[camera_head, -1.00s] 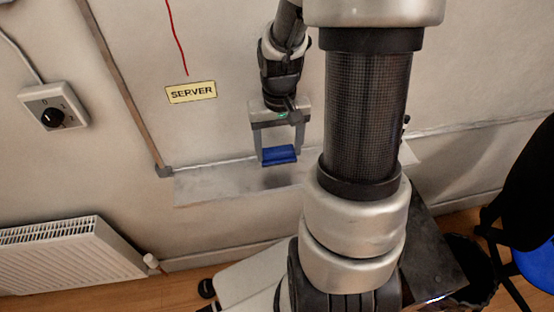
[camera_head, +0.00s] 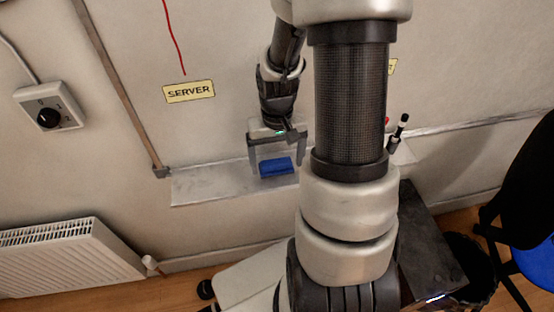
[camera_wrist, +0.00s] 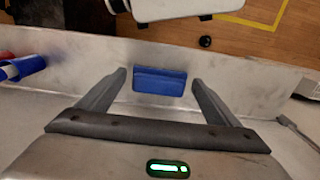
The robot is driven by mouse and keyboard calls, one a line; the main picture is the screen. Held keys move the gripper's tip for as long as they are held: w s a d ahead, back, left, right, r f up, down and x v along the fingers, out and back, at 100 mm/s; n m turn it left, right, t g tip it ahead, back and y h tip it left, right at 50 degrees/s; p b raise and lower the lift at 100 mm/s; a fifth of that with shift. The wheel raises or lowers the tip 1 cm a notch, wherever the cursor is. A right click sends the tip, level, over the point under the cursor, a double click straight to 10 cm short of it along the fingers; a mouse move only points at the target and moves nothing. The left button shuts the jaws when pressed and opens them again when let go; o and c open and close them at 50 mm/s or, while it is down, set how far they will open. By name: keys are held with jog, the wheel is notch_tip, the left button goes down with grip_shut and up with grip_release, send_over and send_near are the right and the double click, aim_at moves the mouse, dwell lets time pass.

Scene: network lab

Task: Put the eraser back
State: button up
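The blue eraser (camera_head: 276,167) lies on the pale metal ledge (camera_head: 205,186) along the wall. In the wrist view the eraser (camera_wrist: 160,80) lies flat on the ledge (camera_wrist: 240,85). My gripper (camera_head: 277,160) is open just above the ledge, pointing down, with one finger on each side of the eraser. In the wrist view my gripper's fingers (camera_wrist: 158,77) show a clear gap to the eraser on both sides. Nothing is held.
Blue and red markers (camera_wrist: 25,66) lie on the ledge at the left of the wrist view. A dark pen-like object (camera_head: 399,130) stands out beside my arm. A yellow SERVER label (camera_head: 188,91) is above the ledge; a radiator (camera_head: 70,255) is at lower left.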

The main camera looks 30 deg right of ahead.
aim_at(277, 165)
jog(key=shift+r, duration=0.1)
notch_tip(277, 165, up, 12)
jog(key=p, duration=0.1)
dwell(0.4)
dwell(0.4)
